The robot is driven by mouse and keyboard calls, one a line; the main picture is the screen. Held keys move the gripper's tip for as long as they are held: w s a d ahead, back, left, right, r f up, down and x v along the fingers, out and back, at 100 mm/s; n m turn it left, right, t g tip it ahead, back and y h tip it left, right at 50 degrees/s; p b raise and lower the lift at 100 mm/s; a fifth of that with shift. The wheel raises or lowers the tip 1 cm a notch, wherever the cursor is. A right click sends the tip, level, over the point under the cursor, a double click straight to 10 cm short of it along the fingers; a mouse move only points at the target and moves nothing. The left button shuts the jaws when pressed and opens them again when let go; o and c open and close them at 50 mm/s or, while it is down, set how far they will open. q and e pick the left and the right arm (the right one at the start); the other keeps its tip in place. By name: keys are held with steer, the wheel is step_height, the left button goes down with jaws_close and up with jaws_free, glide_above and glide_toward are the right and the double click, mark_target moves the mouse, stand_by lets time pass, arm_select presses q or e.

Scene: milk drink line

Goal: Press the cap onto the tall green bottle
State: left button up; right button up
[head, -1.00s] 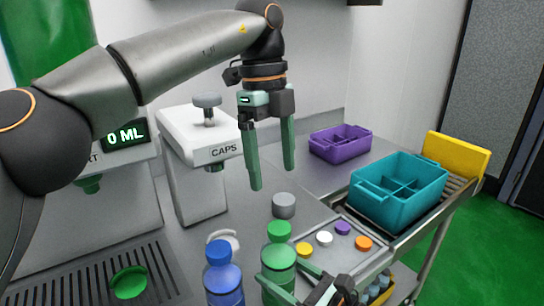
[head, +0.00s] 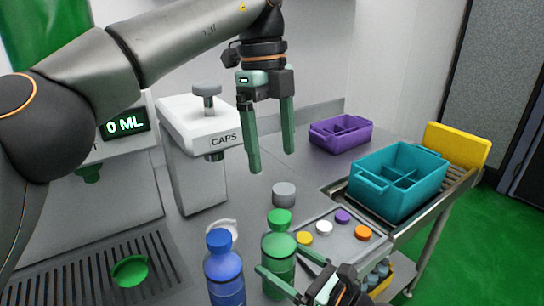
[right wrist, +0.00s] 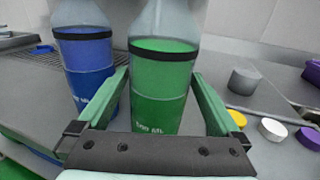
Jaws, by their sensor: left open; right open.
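The tall green bottle (head: 279,262) stands upright on the grey counter. A green cap (head: 280,217) is on its top; I cannot tell how firmly it sits. My right gripper (head: 280,259) is open, with its fingers on either side of the bottle. The right wrist view shows the bottle's green body (right wrist: 162,95) between the open fingers (right wrist: 160,80), with gaps visible; its top is out of that view. My left gripper (head: 271,160) is open and empty, pointing down in the air above and behind the bottle.
A blue-capped blue bottle (head: 224,272) stands close left of the green one. Behind is the CAPS press (head: 195,150). A grey cylinder (head: 284,195) and a tray of loose caps (head: 345,252) are nearby. Purple (head: 340,133) and teal (head: 399,185) crates stand farther right.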

arm_select(q)
step_height(320, 180, down, 5)
steer(key=b, duration=0.5)
steer(key=shift+f, duration=0.15)
steer(key=shift+f+b, duration=0.35)
steer(key=shift+b, duration=0.05)
arm_select(e)
steer(key=v, duration=1.2)
steer(key=shift+s, duration=0.1)
